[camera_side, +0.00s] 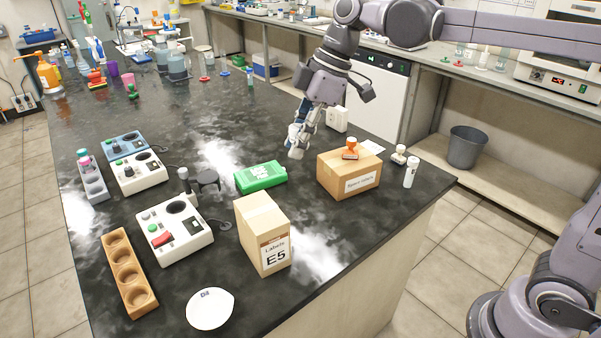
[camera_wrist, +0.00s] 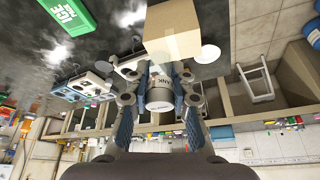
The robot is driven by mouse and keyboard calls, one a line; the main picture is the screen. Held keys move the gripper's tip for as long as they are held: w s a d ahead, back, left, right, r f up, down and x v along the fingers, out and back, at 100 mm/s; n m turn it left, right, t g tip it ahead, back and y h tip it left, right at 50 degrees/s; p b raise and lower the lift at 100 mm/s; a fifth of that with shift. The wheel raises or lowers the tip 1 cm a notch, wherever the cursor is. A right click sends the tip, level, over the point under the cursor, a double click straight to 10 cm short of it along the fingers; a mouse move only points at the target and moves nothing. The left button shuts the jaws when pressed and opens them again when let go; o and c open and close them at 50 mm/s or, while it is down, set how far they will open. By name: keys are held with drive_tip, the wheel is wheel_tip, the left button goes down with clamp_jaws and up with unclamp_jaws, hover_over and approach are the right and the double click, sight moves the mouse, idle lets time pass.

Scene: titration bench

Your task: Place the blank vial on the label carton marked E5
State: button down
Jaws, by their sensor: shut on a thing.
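My gripper (camera_side: 298,143) is in the side view above the bench, behind the green box and left of the spare-labels carton. In the wrist view my gripper (camera_wrist: 160,78) is shut on the blank vial (camera_wrist: 160,97), a pale vial whose visible lettering reads "ANK". The fingers partly cover it. The label carton marked E5 (camera_side: 262,233) stands upright near the front of the bench, its top clear. My gripper is behind it and apart from it. A plain carton (camera_wrist: 172,28) shows in the wrist view; no marking on it can be read there.
A green ice-pack box (camera_side: 260,177) lies between my gripper and the E5 carton. A spare-labels carton (camera_side: 349,174) with an orange-topped stamp (camera_side: 350,149) stands right. A white vial (camera_side: 410,172) stands beside it. White instruments (camera_side: 174,229) and a wooden rack (camera_side: 129,272) are left.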

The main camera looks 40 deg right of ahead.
drive_tip(key=a+f, duration=0.1)
drive_tip(key=a, duration=0.1)
drive_tip(key=a+f, duration=0.2)
drive_tip(key=a, duration=0.1)
drive_tip(key=w+a+f, duration=0.1)
drive_tip(key=a+f, duration=0.1)
drive_tip(key=a, duration=0.1)
drive_tip(key=shift+a, duration=0.1)
drive_tip(key=shift+f, duration=2.05)
drive_tip(key=shift+f, duration=0.15)
drive_tip(key=c, duration=1.2)
unclamp_jaws()
drive_tip(key=shift+o, duration=0.2)
drive_tip(key=v, duration=1.2)
drive_tip(key=s+d+f+m+t+h, duration=0.4)
drive_tip(key=s+d+f+m, duration=0.8)
drive_tip(key=d, duration=0.4)
drive_tip(key=shift+s+d+f+m+t, duration=0.35)
drive_tip(key=shift+f+t, duration=0.1)
drive_tip(key=shift+t, duration=0.15)
